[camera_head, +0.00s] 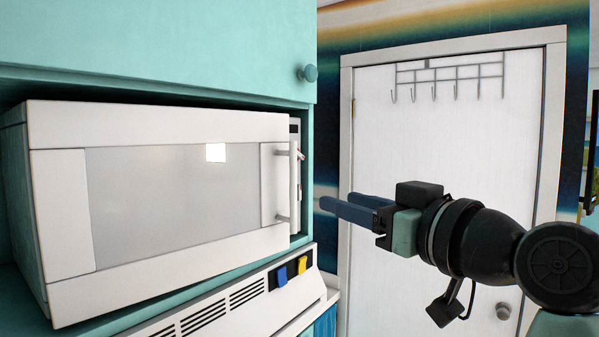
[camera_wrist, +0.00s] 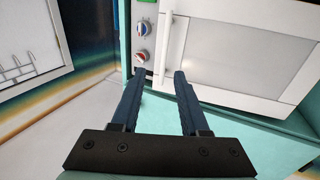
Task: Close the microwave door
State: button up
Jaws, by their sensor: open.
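The white microwave (camera_head: 170,125) sits in a teal cabinet niche. Its door (camera_head: 165,260) has a grey window and stands forward of the control panel (camera_head: 294,160), so it looks slightly ajar; the exact gap is hard to tell. A vertical bar handle (camera_head: 291,185) is on the door's right side. My gripper (camera_head: 336,203) is to the right of the handle, apart from it in the head view, fingers pointing left. In the wrist view, which is upside down, my gripper (camera_wrist: 160,72) is open and empty, with the handle (camera_wrist: 173,45) beyond the fingertips and the door (camera_wrist: 245,55) at right.
The teal cabinet wall and niche edge (camera_head: 312,150) stand right of the microwave. Below is a white vented unit (camera_head: 225,305) with blue and yellow switches. A white room door (camera_head: 450,135) with a hook rack is behind my arm. Space between gripper and microwave looks clear.

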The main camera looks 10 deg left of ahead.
aim_at(296, 188)
jog(key=shift+g+y, duration=0.3)
jog(key=shift+g, duration=0.1)
jog(key=p+x, duration=0.2)
jog(key=x, duration=0.2)
jog(key=p+x, duration=0.5)
jog(key=x, duration=0.2)
jog(key=shift+w+a+r, duration=0.15)
jog(key=shift+a+r, duration=0.15)
jog(key=shift+a, duration=0.05)
jog(key=shift+w+a+f+p, duration=0.2)
jog(key=shift+w+a+p, duration=0.1)
jog(key=shift+w+a, duration=0.15)
grip_shut()
